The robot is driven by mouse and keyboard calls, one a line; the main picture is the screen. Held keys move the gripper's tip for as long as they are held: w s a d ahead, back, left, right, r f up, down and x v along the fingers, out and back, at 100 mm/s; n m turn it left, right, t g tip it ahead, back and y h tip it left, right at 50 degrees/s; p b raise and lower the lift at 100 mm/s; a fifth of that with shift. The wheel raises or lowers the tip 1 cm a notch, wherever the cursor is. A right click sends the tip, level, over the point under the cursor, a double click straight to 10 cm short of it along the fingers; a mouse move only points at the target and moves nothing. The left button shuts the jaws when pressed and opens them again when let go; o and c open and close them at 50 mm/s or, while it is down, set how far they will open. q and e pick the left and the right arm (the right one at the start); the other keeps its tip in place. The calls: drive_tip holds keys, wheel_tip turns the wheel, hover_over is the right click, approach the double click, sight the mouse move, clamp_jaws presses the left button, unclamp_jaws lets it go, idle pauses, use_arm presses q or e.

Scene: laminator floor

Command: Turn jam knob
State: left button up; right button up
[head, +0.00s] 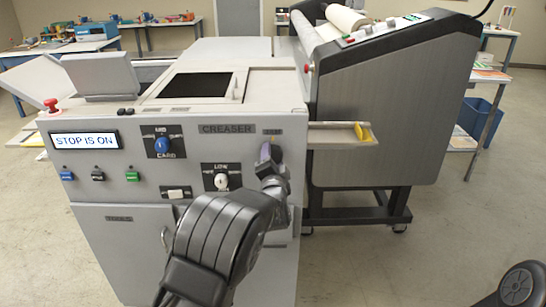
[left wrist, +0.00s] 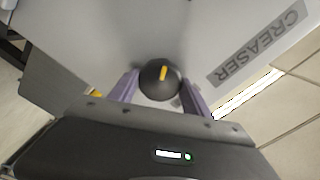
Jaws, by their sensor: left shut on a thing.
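The grey creaser machine (head: 190,240) stands in front of me with its panel facing me. My left gripper (head: 269,154) is at the panel's right edge, below the CREASER label, and it hides the knob there in the head view. In the left wrist view, a round black knob (left wrist: 160,80) with a yellow pointer mark sits between the purple fingers of my left gripper (left wrist: 160,96). The fingers are shut on the knob from both sides. My right gripper is not in view.
The panel's display (head: 84,140) reads STOP IS ON. A blue knob (head: 162,146), a white knob (head: 221,181) and several buttons are left of my gripper. A side tray (head: 335,133) juts out at right, before the large laminator (head: 390,120). Open floor lies at right.

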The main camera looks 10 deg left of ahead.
use_arm(q)
drive_tip(key=shift+f, duration=0.1)
idle(0.3)
drive_tip(key=o, duration=1.4)
drive_tip(key=shift+c, duration=0.2)
drive_tip(key=b+v, duration=0.1)
drive_tip(key=v, duration=0.6)
drive_tip(key=shift+s, duration=0.4)
